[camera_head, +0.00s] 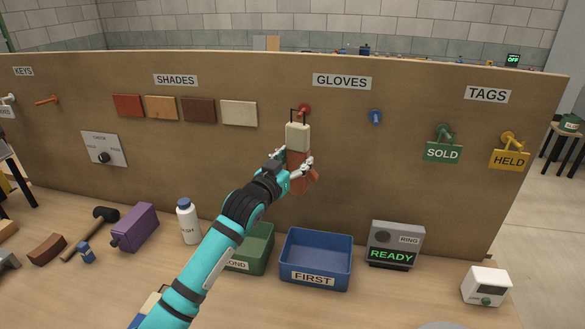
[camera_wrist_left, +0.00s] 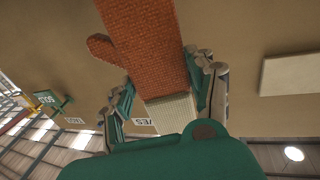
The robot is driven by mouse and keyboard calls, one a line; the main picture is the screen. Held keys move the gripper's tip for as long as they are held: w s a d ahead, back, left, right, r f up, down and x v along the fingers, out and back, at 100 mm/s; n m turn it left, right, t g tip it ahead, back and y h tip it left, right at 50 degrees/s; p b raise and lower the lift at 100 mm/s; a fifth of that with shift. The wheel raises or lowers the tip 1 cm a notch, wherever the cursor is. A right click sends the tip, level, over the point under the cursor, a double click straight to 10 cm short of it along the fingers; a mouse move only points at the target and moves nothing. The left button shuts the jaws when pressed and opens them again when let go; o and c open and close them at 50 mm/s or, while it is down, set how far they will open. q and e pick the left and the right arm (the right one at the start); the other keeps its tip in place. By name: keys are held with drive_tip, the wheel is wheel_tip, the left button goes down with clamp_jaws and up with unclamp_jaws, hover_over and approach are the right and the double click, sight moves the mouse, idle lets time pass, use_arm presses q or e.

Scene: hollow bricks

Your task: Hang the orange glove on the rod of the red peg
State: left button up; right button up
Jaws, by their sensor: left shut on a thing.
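The orange glove (camera_head: 297,184) hangs cuff up against the brown board, under the GLOVES label. It has a cream cuff (camera_head: 297,137) with a thin dark loop above it. The red peg (camera_head: 304,109) is right at the loop; I cannot tell whether the loop is around its rod or only in front of it. My left gripper (camera_head: 292,162) is shut on the glove just below the cuff. In the left wrist view, the glove (camera_wrist_left: 150,48) sits between the fingers, and the peg is not visible. My right gripper is not in view.
A blue peg (camera_head: 375,117) is to the right, with green SOLD (camera_head: 443,152) and yellow HELD (camera_head: 510,159) tags beyond. Colour swatches (camera_head: 238,113) are to the left. Below stand a blue FIRST bin (camera_head: 316,258), a green bin (camera_head: 256,246) and a white bottle (camera_head: 187,222).

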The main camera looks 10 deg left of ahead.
use_arm(q)
drive_tip(key=shift+w+f+b, duration=0.15)
drive_tip(key=shift+w+b, duration=0.7)
drive_tip(key=shift+w, duration=0.45)
drive_tip(key=shift+w+f, duration=0.25)
drive_tip(key=shift+w, duration=0.3)
drive_tip(key=shift+w+f, duration=0.1)
drive_tip(key=shift+w, duration=0.05)
drive_tip(key=o, duration=1.3)
drive_tip(key=shift+c, duration=0.2)
drive_tip(key=shift+f, duration=0.1)
